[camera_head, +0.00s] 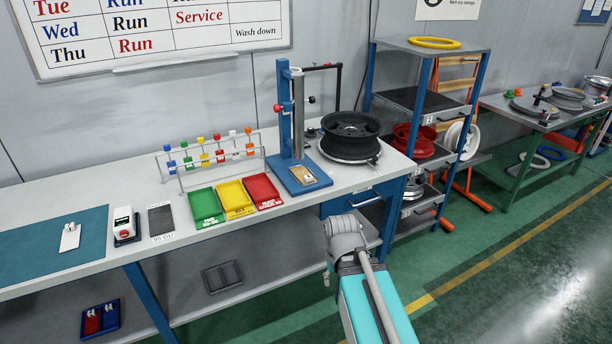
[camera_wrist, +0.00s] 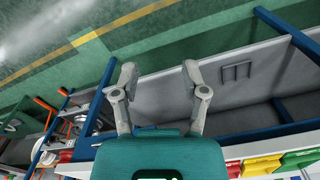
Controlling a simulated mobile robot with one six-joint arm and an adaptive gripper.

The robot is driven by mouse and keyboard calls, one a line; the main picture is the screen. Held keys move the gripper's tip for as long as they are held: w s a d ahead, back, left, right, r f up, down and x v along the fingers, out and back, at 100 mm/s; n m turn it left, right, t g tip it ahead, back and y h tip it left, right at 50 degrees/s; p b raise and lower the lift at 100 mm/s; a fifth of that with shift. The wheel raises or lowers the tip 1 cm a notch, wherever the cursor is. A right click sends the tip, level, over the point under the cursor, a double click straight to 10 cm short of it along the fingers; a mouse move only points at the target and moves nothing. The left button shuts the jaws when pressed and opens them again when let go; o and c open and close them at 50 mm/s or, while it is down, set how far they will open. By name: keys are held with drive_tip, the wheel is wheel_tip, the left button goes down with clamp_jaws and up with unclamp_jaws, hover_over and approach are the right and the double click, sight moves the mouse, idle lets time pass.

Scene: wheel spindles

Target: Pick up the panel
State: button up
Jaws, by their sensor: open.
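No thing in view is plainly marked as the panel, and I cannot tell which one is meant. A flat dark grey rectangular piece (camera_head: 161,221) lies on the bench beside a small white and red device. Another dark rectangular piece (camera_head: 222,276) with a line across it lies on the shelf under the bench; it also shows in the wrist view (camera_wrist: 236,71). My gripper (camera_wrist: 160,85) is open and empty in the wrist view, its two fingers spread over the floor and the lower shelf. It touches nothing that I can see.
Green, yellow and red trays (camera_head: 238,212) sit along the bench front. A blue press stand (camera_head: 303,180) and a black wheel (camera_head: 350,135) stand to their right. A blue-framed shelf (camera_head: 425,95) is beyond. Green floor (camera_head: 480,270) is clear at the right.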

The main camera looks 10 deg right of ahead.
drive_tip(key=shift+o, duration=2.4)
drive_tip(key=shift+w+r, duration=0.2)
drive_tip(key=shift+w, duration=0.05)
drive_tip(key=shift+o, duration=0.6)
drive_tip(key=w+r+n+p, duration=0.1)
drive_tip(key=w+r+p, duration=0.4)
drive_tip(key=w, duration=0.9)
drive_tip(key=w+r+n+p, duration=0.1)
drive_tip(key=w+r+p, duration=0.5)
drive_tip(key=w, duration=0.9)
drive_tip(key=w+r+n+p, duration=0.1)
drive_tip(key=w+r+p, duration=0.4)
drive_tip(key=w, duration=1)
drive_tip(key=shift+a+r+n+p, duration=0.25)
drive_tip(key=shift+a+n+p, duration=0.1)
drive_tip(key=shift+p, duration=0.1)
drive_tip(key=shift+f, duration=0.15)
drive_tip(key=b, duration=0.8)
hover_over(309, 177)
wheel_tip(309, 177, down, 8)
drive_tip(key=shift+s+r, duration=0.1)
drive_tip(key=shift+s, duration=0.05)
drive_tip(key=shift+f+b, duration=0.3)
drive_tip(key=shift+b, duration=0.1)
